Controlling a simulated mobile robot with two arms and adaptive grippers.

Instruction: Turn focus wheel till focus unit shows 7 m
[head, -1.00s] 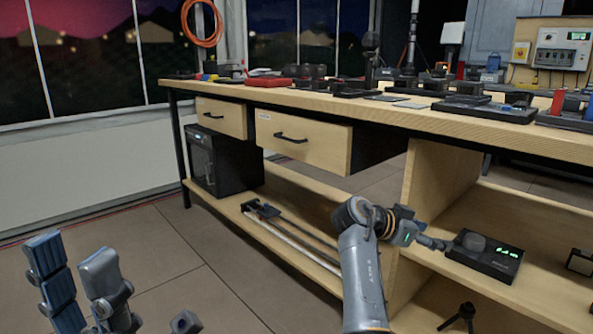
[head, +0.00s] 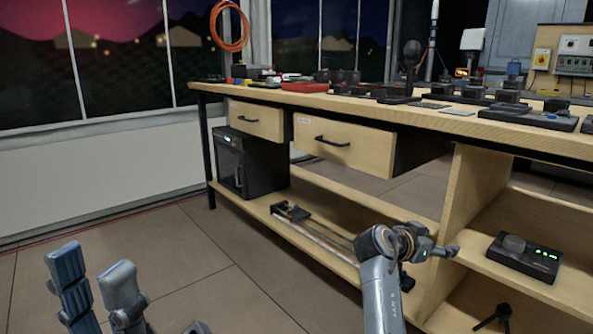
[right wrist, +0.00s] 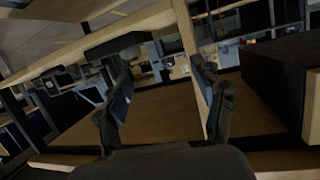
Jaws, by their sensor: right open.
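The focus unit (head: 497,256) is a flat black box on the upper right shelf under the bench. Its round dark grey focus wheel (head: 514,243) is on its left part. Its green display (head: 546,253) is lit, but too small to read surely. My right gripper (head: 452,250) is left of the unit, apart from the wheel. In the right wrist view its fingers (right wrist: 165,100) are spread and hold nothing. My left gripper (head: 92,258) is at the lower left, fingers up and apart, empty, far from the unit.
The wooden bench top (head: 300,97) above carries several devices. An upright wooden panel (head: 470,190) stands left of the shelf. A small black tripod (head: 497,317) is below the unit. In the right wrist view a large dark block (right wrist: 275,90) is at the right.

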